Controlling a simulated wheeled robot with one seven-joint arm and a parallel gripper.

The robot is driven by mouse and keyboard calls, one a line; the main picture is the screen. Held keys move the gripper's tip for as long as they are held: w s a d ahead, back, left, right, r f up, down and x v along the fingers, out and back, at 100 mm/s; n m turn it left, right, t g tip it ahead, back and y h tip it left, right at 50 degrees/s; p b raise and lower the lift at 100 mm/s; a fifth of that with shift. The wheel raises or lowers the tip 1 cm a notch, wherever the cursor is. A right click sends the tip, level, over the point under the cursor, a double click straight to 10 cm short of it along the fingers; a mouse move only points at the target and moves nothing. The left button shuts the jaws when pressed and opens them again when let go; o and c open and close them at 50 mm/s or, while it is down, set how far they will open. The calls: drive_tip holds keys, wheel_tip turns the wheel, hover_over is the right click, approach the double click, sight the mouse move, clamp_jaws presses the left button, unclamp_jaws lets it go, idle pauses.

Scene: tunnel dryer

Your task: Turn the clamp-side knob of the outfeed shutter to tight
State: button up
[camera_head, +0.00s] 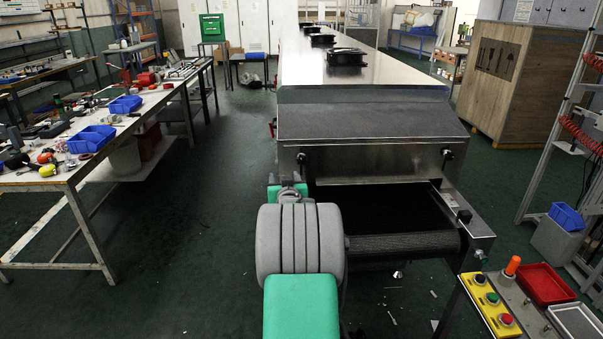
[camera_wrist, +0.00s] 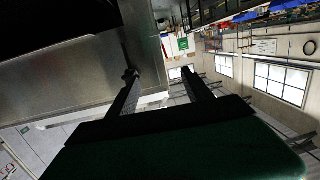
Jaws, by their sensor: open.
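The outfeed shutter (camera_head: 372,160) is a steel panel under the sloped hood at the dryer's near end. A dark knob (camera_head: 301,158) sits at its left end and another dark knob (camera_head: 447,155) at its right end. No label tells which is clamp-side. My arm reaches up to the shutter's left end, just below the left knob; my gripper's fingers cannot be made out there. In the wrist view my gripper (camera_wrist: 158,74) is open, with nothing held. A dark shape (camera_wrist: 130,73) at the left fingertip, beside the steel panel, may be a knob; contact is unclear.
The dark conveyor belt (camera_head: 405,243) comes out below the shutter. A yellow button box (camera_head: 492,304) and a red tray (camera_head: 545,285) stand at the lower right. A cluttered workbench (camera_head: 140,122) is on the left. The floor between bench and dryer is clear.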

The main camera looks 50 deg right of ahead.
drive_tip(key=m+h, duration=0.1)
drive_tip(key=h, duration=0.1)
approach(302, 162)
drive_tip(key=x, duration=0.8)
drive_tip(key=shift+w+d+r+p, duration=0.15)
drive_tip(key=shift+p, duration=0.25)
drive_tip(key=shift+c, duration=0.5)
clamp_jaws()
